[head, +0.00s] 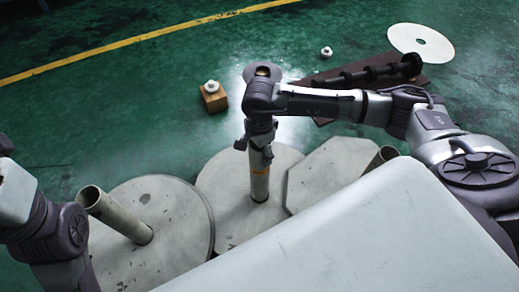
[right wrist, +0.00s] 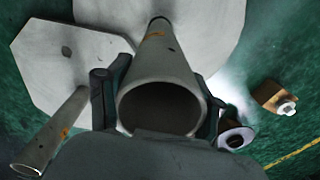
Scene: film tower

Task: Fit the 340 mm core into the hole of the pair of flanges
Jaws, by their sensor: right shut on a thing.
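My right gripper (head: 260,150) is shut on a grey tube-shaped core (head: 260,183) with an orange mark near its upper part. The core is about upright over the middle of a round grey flange plate (head: 222,182). In the right wrist view the core (right wrist: 160,70) runs between the fingers (right wrist: 160,100), and its far end meets the plate (right wrist: 218,22) near the middle. I cannot tell whether that end is in a hole. Two other tubes stand nearby: a left one (head: 118,215) on another round plate (head: 180,215), and a right one (head: 380,157) by an octagonal plate (head: 325,170).
A wooden block (head: 214,99) with a white nut on top, a loose nut (head: 326,51), a dark shaft on a brown board (head: 430,85) and a white disc (head: 420,43) lie beyond. Green floor is clear at the left. My pale body top fills the front.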

